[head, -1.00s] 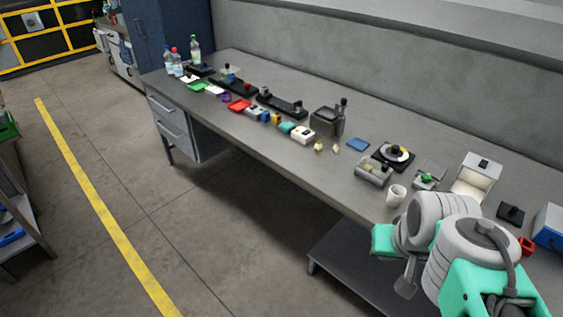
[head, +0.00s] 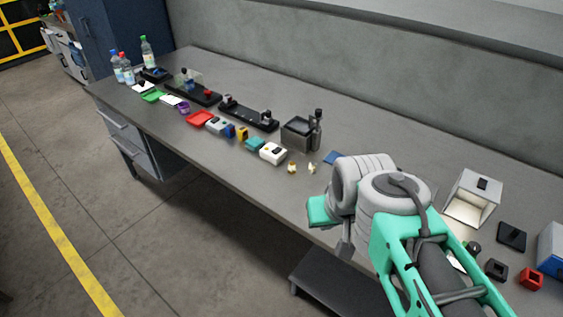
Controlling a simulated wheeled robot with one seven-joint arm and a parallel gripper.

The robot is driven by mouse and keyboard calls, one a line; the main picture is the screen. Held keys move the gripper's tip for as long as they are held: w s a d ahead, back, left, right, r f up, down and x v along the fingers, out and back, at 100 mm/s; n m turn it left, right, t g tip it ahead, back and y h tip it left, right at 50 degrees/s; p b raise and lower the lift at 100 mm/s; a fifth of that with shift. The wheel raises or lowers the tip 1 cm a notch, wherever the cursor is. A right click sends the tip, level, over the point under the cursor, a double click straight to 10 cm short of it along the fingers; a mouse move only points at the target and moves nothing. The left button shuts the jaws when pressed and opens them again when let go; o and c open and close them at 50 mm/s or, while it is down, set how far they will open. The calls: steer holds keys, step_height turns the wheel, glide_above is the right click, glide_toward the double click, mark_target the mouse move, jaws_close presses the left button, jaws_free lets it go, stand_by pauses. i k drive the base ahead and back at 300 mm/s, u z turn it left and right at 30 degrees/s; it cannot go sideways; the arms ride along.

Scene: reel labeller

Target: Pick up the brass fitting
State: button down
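Two small brass-coloured pieces lie near the front edge of the grey bench in the head view. One is a brass piece (head: 292,167) just right of a white box, and the other is a paler piece (head: 312,168) beside it. They are too small to tell which is the brass fitting. My arm reaches in from the lower right, its grey joints to the right of and nearer than these pieces. A grey part at the arm's end (head: 345,244) shows below the wrist, apart from both pieces. My gripper's fingers are not clearly visible, and my arm hides part of the bench.
A white box (head: 272,153), a dark block-shaped device (head: 300,132) and a blue pad (head: 333,157) stand around the pieces. A red tray (head: 200,118) and bottles (head: 147,52) are further left. A lit white box (head: 472,197) stands right of my arm. The bench's back strip is clear.

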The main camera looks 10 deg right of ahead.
mark_target(292, 167)
steer(key=z, duration=0.5)
steer(key=k, duration=0.55)
steer(key=u, duration=0.1)
steer(key=i, duration=0.6)
steer(key=u, duration=1.45)
steer(key=i, duration=0.6)
steer(key=u, duration=0.75)
